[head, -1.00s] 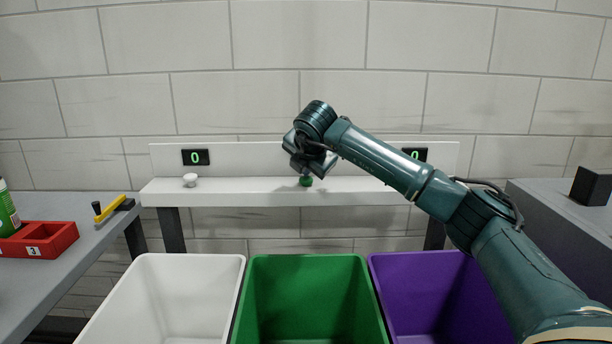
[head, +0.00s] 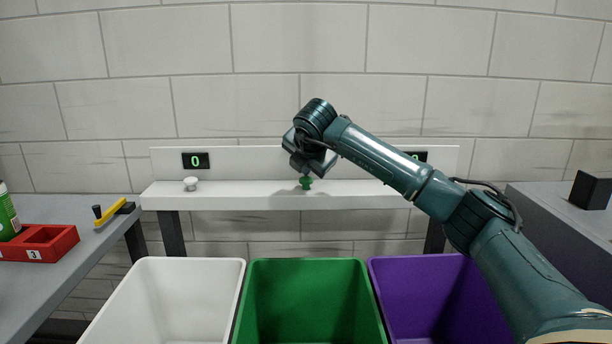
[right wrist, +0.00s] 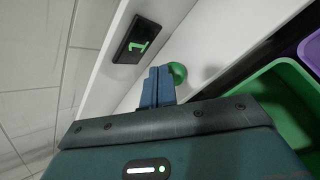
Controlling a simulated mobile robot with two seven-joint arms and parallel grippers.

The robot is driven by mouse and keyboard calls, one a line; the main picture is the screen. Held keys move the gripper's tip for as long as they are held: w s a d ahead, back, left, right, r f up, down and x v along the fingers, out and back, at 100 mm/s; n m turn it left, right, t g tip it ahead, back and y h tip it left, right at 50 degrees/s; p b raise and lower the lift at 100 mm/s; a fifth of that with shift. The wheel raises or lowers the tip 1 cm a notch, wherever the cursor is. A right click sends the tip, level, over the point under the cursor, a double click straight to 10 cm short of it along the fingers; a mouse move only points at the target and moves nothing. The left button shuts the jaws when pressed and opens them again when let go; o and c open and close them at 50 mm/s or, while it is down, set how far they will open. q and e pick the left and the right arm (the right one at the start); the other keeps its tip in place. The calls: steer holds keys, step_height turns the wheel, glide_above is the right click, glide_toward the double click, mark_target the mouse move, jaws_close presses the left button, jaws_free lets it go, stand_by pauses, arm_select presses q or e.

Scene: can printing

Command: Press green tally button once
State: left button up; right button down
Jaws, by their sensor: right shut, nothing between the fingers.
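The green tally button (head: 306,184) stands on the white shelf (head: 240,195) against the wall, above the green bin. It also shows in the right wrist view (right wrist: 179,71), partly behind the fingers. My right gripper (head: 305,174) points down over the button, shut and empty. Its blue fingers also show in the right wrist view (right wrist: 157,86), close to the button; I cannot tell whether they touch it. The small display by this button (right wrist: 137,42) reads 1 in the right wrist view; my arm hides it in the head view. My left gripper is out of view.
A white button (head: 191,183) sits at the shelf's left under a display (head: 195,160) reading 0. Another display (head: 416,156) at right is partly hidden by my arm. White (head: 160,262), green (head: 305,264) and purple (head: 440,262) bins stand in front.

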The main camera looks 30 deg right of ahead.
mark_target(306, 179)
steer(key=shift+r, duration=0.5)
steer(key=shift+r+p, duration=1.55)
steer(key=shift+r, duration=1.05)
steer(key=shift+f, duration=0.15)
